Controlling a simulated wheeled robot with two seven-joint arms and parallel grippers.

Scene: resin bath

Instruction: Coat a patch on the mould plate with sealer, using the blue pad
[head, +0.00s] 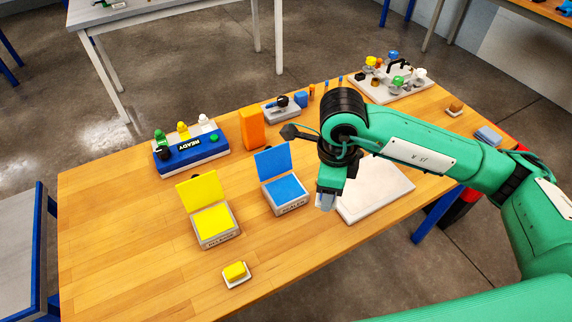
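The blue pad (286,188) lies in an open pale case with a blue lid raised behind it, near the middle of the table. The white mould plate (385,183) lies flat to its right, partly hidden by my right arm. My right gripper (326,203) points down between the blue pad's case and the plate's left edge. Its fingertips look grey-blue and small, so I cannot tell whether they are open or hold something. I see no coated patch on the plate's visible part. My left gripper is out of view.
A yellow pad (211,220) in an open case and a yellow block (235,270) on a white dish stand left. A blue "READY" box (190,150), an orange block (252,128) and a knobbed tray (405,92) stand behind. A blue-grey block (488,136) lies right.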

